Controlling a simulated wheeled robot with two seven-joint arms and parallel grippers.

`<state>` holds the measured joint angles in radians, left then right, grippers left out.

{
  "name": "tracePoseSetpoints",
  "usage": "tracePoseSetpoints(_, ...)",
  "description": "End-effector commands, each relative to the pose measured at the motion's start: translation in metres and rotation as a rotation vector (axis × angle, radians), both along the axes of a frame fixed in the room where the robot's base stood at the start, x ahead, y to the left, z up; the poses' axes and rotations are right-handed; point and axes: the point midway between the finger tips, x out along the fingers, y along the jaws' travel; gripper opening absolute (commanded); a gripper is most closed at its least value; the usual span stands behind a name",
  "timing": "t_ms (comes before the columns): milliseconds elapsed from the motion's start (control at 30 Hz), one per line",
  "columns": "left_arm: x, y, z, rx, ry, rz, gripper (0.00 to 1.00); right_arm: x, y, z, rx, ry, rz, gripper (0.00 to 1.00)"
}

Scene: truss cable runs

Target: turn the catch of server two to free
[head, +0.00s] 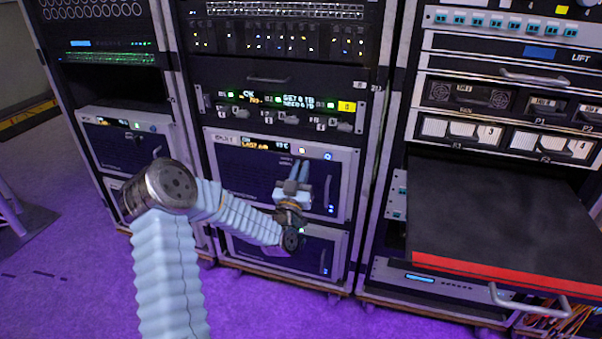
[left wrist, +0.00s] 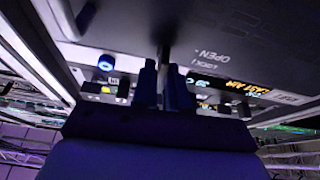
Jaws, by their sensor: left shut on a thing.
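My left gripper (head: 300,168) is at the front panel of a blue-fronted unit (head: 250,180) low in the middle rack. Its two blue fingers point up the panel in the head view. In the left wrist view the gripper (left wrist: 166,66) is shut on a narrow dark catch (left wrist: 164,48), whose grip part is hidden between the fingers. The panel beside it bears the words OPEN and LOCK, inverted. The catch's exact angle is hard to tell. The number on the unit is too small to read surely. My right gripper is not in view.
A similar unit (head: 275,252) sits just below, partly behind my arm. At right, a black drawer with a red front edge (head: 490,270) and a handle (head: 530,303) sticks out of its rack. Purple floor (head: 60,285) is clear at the lower left.

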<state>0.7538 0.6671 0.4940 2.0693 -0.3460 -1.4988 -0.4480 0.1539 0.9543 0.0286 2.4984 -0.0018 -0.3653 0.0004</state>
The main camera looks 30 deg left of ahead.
Motion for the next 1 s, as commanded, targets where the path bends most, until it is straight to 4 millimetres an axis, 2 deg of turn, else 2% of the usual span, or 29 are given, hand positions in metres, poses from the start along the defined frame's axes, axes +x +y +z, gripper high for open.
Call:
tracePoseSetpoints(33, 0.0, -0.001, -0.003, -0.023, -0.01, -0.001, 0.0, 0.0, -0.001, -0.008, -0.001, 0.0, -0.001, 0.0)
tracePoseSetpoints(633, -0.001, 0.003, -0.005, -0.534, -0.135, -0.001, 0.0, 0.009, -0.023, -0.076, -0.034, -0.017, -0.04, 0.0)
tracePoseSetpoints(1000, -0.002, 0.005, -0.006, -0.878, -0.217, -0.001, 0.0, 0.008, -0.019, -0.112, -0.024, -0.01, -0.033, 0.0)
